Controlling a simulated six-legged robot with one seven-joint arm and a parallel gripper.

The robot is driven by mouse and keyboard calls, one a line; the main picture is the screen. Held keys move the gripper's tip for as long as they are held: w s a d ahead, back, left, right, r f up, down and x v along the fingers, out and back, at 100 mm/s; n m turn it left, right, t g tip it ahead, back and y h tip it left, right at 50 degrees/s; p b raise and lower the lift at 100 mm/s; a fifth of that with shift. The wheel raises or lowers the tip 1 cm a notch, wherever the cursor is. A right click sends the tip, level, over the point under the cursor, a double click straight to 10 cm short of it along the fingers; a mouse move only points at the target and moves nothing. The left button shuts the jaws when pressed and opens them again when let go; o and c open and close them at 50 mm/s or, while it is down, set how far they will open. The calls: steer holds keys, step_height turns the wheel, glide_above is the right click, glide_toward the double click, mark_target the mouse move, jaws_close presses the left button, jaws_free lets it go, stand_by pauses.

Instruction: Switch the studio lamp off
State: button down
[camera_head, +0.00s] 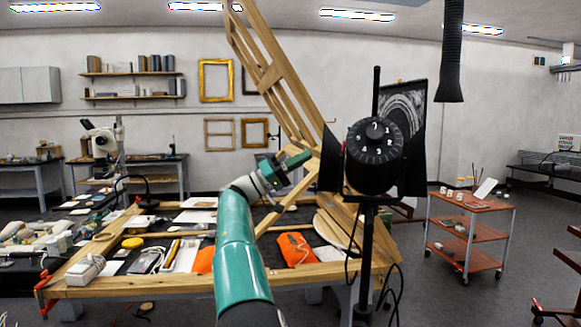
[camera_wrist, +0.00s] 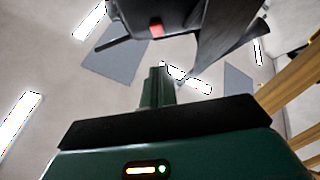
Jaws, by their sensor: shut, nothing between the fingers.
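The studio lamp (camera_head: 372,160) is a black round head with a numbered dial on its back, on a black stand at right of centre in the head view. My gripper (camera_head: 298,158) is just left of the lamp in that view. In the wrist view the lamp's dark housing (camera_wrist: 185,15) is at the top, with a small red rocker switch (camera_wrist: 156,27) on it. My gripper's fingers (camera_wrist: 157,85) are shut and empty, pointing up below the switch, with a visible gap in the picture. Whether the lamp is lit is hidden, since its front faces away.
The worktable (camera_head: 330,272) holds papers, orange cloths and tools. Cables hang by the lamp stand (camera_head: 367,250). A trolley (camera_head: 470,232) stands at right, with open floor between.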

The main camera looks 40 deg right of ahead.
mark_target(343, 146)
steer(key=s+d+r, duration=0.1)
steer(key=s+d, duration=0.3)
steer(key=s, duration=0.1)
steer(key=shift+d+r, duration=0.25)
steer(key=shift+d, duration=0.15)
